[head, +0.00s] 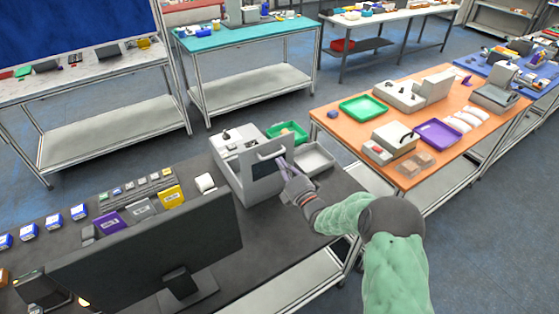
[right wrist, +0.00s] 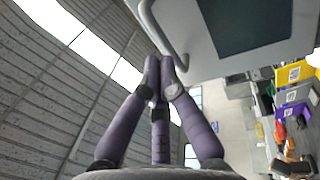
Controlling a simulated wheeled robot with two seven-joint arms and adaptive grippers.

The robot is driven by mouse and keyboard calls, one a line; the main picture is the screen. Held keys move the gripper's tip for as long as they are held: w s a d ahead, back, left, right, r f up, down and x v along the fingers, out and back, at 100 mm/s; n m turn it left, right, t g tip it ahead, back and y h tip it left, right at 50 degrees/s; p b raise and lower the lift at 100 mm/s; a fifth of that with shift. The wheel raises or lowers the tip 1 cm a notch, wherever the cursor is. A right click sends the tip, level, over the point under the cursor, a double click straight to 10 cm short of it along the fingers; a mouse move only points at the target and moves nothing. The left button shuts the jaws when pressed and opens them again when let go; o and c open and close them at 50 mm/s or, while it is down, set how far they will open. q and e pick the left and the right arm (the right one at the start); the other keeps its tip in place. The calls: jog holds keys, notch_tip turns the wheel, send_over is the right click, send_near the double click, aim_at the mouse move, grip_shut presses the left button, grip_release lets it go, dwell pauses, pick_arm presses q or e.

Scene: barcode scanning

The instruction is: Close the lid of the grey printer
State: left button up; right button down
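The grey printer (head: 226,170) stands on the dark table. Its lid (head: 247,157) appears raised, with a dark window (head: 266,168) and a pale handle (head: 271,151) on the side toward my right arm. My right gripper (head: 281,162) is at this side, by the handle's right end. In the right wrist view, the purple fingers of my right gripper (right wrist: 161,62) come together at their tips, right beside the handle (right wrist: 172,40); I cannot tell whether they touch it. The lid's window (right wrist: 247,22) fills the upper right there. My left gripper is not in view.
A monitor (head: 150,250) stands at the front of the dark table, with several small boxes behind it. A green tray (head: 288,130) and a white tray (head: 314,158) lie beside the printer. An orange table (head: 411,105) stands to the right across a narrow floor gap.

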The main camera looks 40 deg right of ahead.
jog(key=shift+x, duration=0.85)
